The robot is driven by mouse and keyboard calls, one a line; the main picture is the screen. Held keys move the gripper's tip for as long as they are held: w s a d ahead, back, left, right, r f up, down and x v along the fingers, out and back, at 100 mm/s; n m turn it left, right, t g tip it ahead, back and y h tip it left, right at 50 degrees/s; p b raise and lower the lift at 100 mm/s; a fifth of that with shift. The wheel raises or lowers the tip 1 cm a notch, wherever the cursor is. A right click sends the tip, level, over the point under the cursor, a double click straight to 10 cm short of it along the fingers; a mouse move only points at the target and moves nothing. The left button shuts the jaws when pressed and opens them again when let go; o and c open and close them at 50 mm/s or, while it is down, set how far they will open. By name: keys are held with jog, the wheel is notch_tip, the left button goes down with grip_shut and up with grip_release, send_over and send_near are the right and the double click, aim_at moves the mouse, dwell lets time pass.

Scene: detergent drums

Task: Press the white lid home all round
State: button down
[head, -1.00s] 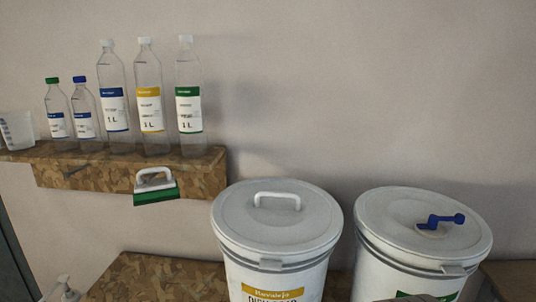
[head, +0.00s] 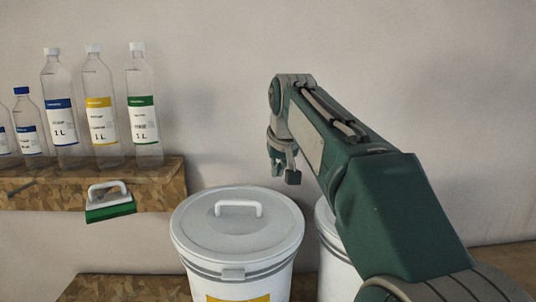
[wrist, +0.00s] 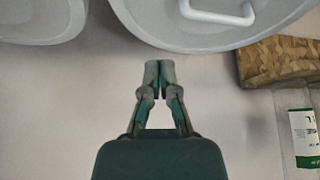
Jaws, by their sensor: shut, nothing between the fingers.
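The white lid (head: 237,235) with a raised white handle (head: 238,208) lies on the left drum (head: 240,285), which bears a yellow label. I cannot tell whether its rim is seated all round. The lid also shows at the top right of the wrist view (wrist: 210,38). My gripper (head: 284,172) hangs pointing down, above the lid's far right edge in the head picture, apart from it. In the wrist view its fingertips (wrist: 159,68) are together and empty, just short of the lid's edge.
A second white drum (head: 334,262) stands close on the right, mostly hidden behind my arm. Its lid shows in the wrist view (wrist: 40,20). A shelf (head: 95,185) with several bottles is at left; a green scrubbing brush (head: 110,205) is at its front. The wall is behind.

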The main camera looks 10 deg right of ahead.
jog(key=w+d, duration=0.1)
jog(key=w, duration=1)
send_over(270, 195)
jog(key=s, duration=0.1)
jog(key=shift+f, duration=3.05)
jog(key=shift+f, duration=2.8)
notch_tip(270, 195, up, 6)
jog(key=shift+r, duration=0.1)
